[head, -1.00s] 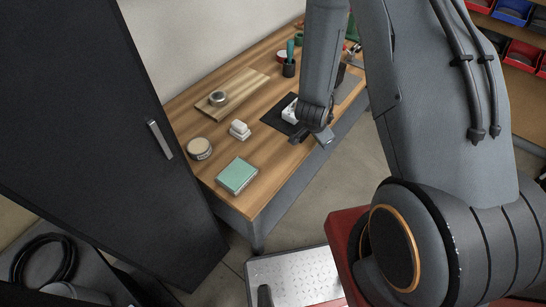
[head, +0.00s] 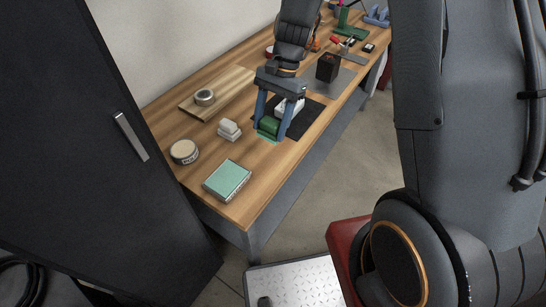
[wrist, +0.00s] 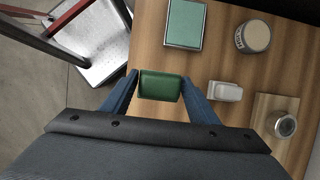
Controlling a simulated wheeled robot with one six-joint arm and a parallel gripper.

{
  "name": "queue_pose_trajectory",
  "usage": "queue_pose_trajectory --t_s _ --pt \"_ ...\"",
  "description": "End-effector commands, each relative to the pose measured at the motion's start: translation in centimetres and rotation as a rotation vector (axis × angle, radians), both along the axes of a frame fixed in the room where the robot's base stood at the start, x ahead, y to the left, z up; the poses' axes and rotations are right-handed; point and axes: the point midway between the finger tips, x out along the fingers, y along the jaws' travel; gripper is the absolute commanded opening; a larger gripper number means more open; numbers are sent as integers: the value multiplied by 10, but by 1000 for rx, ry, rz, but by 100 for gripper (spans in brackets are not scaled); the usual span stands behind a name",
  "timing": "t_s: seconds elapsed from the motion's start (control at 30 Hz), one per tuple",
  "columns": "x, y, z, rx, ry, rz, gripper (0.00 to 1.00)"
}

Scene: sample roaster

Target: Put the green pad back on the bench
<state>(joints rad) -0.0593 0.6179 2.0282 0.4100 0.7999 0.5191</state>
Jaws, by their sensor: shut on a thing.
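My gripper (head: 268,128) points down over the near part of the wooden bench (head: 205,125), its blue fingers on either side of a dark green pad (wrist: 160,86). The pad also shows between the fingertips in the head view (head: 268,125). The gripper is shut on it. The pad is low over the bench, near its front edge. A thin teal patch (head: 266,137) shows just below it. I cannot tell whether the pad touches the bench.
A teal-topped box (head: 228,180), a round tin (head: 184,151) and a white block (head: 229,129) stand left of the gripper. A board with a metal ring-shaped item (head: 204,97) lies behind. A dark mat with a white object (head: 290,108) is close to the right.

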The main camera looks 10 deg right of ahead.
Motion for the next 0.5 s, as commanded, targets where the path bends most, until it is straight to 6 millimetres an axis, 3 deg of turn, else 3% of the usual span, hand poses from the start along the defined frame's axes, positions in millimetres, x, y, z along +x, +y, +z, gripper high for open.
queue_pose_trajectory --t_s 0.3,0.5 --pt "-3 2 -43 3 12 13 33" --pt "-2 2 -58 2 9 12 33"
